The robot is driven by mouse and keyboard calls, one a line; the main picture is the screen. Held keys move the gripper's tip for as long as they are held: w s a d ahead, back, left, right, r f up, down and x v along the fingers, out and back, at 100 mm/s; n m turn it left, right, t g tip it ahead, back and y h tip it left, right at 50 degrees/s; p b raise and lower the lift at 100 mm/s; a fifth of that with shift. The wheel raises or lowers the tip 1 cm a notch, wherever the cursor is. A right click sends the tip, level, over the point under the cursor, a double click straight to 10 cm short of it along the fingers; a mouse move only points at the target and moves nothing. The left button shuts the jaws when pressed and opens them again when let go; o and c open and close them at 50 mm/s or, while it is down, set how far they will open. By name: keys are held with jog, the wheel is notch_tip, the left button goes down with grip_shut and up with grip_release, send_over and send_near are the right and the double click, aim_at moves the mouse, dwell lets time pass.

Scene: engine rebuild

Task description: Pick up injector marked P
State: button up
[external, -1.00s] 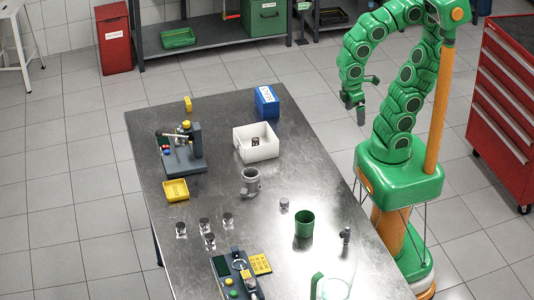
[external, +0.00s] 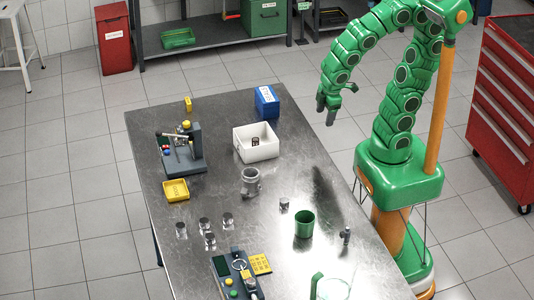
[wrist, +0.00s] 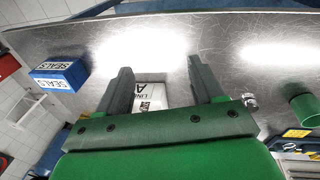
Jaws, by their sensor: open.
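No marking P can be read on any part, so I cannot tell which one is the injector marked P. Several small silver cylindrical parts with dark tops (external: 204,224) stand on the front left of the steel table (external: 300,165). Another small silver part (external: 284,204) stands mid-table, and a slim dark and silver part (external: 346,237) stands near the right edge. My gripper (external: 327,110) is open and empty, raised near the table's right side. In the wrist view my gripper (wrist: 162,82) has its fingers wide apart.
A white box (external: 256,150) and a blue SEALS box (external: 267,101) stand at the back. A grey press (external: 184,155), yellow tray (external: 176,190), grey metal housing (external: 250,183), green cup (external: 304,230) and tester (external: 235,280) occupy the table. A red cabinet (external: 500,110) stands right.

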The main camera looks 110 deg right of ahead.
aim_at(348, 233)
jog(key=w+n+t, duration=0.2)
jog(key=w+t, duration=0.1)
jog(key=w, duration=0.8)
jog(key=w+a+f+n+t+y, duration=0.1)
jog(key=w+a+n+t+y, duration=0.15)
jog(key=w+a, duration=0.45)
jog(key=w+a+f+n+t+y, duration=0.2)
jog(key=w+a+n, duration=0.2)
jog(key=w+a, duration=0.4)
jog(key=s+a+f+n+g+y, duration=0.1)
jog(key=a+f+n+y, duration=0.15)
jog(key=a, duration=0.55)
jog(key=s+a+f+n+g+y, duration=0.1)
jog(key=s+a+n+g+y, duration=0.2)
jog(key=a, duration=0.6)
jog(key=s+a+n+g+y, duration=0.1)
jog(key=s+a, duration=0.2)
jog(key=s+a+f+n+g+y, duration=0.1)
jog(key=s+a+g+y, duration=0.1)
jog(key=s+a, duration=0.1)
jog(key=s+a+f+n+g+y, duration=0.1)
jog(key=s+a+g+y, duration=0.1)
jog(key=s, duration=0.3)
jog(key=shift+a+f+n, duration=0.25)
jog(key=shift+a+n, duration=0.15)
jog(key=shift+a, duration=0.25)
jog(key=shift+x, duration=3.8)
